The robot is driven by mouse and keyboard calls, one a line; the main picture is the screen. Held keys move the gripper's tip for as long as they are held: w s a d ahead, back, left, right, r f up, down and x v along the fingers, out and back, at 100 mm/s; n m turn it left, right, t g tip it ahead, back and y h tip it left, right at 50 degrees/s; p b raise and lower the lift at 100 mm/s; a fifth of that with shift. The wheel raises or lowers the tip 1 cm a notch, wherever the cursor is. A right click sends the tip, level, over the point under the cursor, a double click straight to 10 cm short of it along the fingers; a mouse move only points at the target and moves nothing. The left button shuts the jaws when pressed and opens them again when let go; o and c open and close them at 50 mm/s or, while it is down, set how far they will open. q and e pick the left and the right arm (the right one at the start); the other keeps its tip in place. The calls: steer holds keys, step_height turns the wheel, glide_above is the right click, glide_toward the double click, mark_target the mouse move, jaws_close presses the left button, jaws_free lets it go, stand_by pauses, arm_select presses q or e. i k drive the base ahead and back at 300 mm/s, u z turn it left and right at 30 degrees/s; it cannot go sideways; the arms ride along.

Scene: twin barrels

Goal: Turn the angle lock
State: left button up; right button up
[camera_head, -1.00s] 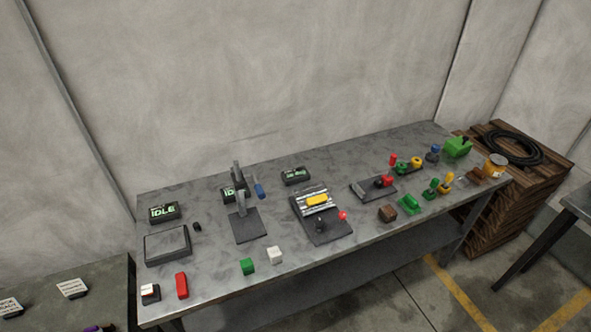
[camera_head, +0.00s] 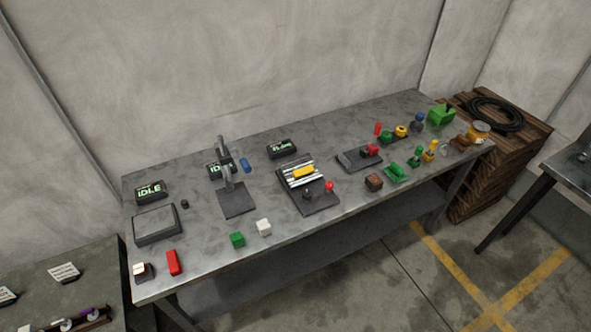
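No part is marked as the angle lock, and I cannot tell for sure which device it is. On the grey metal workbench (camera_head: 330,222) stands a black plate with an upright grey lever (camera_head: 230,179); a blue handle (camera_head: 246,165) shows close behind it. To its right is a dark panel (camera_head: 290,185) with a yellow block (camera_head: 303,171), a black knob (camera_head: 308,195) and a red ball knob (camera_head: 329,185). Further right is a dark base (camera_head: 352,159) with a red part (camera_head: 372,150). Neither of my grippers is in view.
A dark box (camera_head: 157,224), IDLE displays (camera_head: 149,191) and small green (camera_head: 237,240), white (camera_head: 264,227) and red (camera_head: 174,262) blocks are on the bench. Small coloured parts crowd its right end. Wooden crates (camera_head: 490,165) stand right of it. The floor in front right is open.

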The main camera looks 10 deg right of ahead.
mark_target(330, 186)
steer(key=u, duration=0.1)
steer(key=k, duration=0.4)
steer(key=z, duration=0.7)
steer(key=i, duration=0.8)
steer(key=u, duration=0.7)
steer(key=i, duration=0.55)
steer(key=u, duration=0.4)
